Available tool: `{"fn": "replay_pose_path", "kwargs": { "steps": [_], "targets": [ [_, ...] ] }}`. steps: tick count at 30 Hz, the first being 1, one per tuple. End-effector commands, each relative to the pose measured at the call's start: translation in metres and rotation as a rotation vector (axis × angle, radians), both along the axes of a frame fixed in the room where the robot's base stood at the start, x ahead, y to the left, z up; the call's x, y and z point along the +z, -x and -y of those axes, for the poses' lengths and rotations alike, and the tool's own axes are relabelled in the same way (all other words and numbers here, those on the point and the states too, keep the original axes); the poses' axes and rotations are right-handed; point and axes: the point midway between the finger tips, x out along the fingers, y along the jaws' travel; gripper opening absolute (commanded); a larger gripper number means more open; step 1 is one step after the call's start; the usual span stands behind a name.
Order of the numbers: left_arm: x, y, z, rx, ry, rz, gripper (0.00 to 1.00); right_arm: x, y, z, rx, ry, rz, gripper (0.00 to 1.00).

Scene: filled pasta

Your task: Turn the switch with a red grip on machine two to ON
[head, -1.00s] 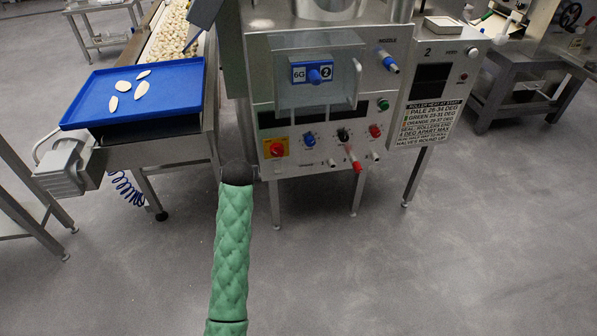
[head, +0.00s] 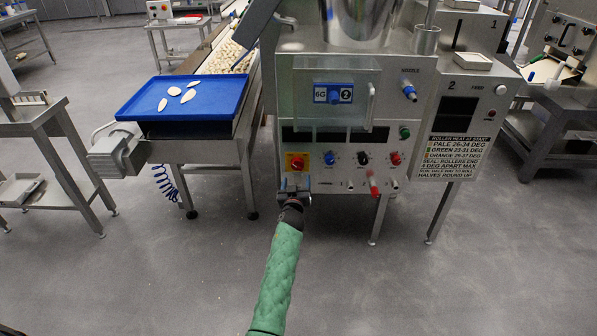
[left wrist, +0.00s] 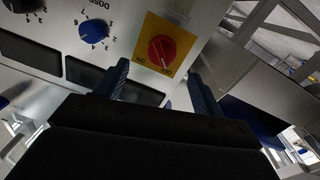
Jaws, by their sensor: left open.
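The switch with the red grip (head: 297,161) sits on a yellow plate at the lower left of the machine's front panel. In the left wrist view the red grip (left wrist: 162,50) is round with a ridge, and small lettering shows on the plate; I cannot tell its setting. My left gripper (head: 294,188), on a green-sleeved arm, is just below the switch in the head view. In the left wrist view its open, empty fingers (left wrist: 158,74) show on either side below the red grip, apparently not touching it. My right gripper is not in view.
A blue knob (head: 329,158), a black knob (head: 363,158) and a red button (head: 395,158) lie right of the switch. A red-tipped lever (head: 373,184) sticks out below them. A box marked 2 (head: 453,86) is at right. A blue tray (head: 183,97) stands left.

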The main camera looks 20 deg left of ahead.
Motion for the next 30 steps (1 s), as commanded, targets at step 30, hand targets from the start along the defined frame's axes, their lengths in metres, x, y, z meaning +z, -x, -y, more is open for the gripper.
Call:
{"fn": "replay_pose_path", "kwargs": {
  "steps": [30],
  "targets": [
    [0.0, -0.07, -0.016, 0.002, -0.002, -0.002, 0.67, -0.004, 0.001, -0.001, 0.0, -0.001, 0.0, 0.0]
  ]
}}
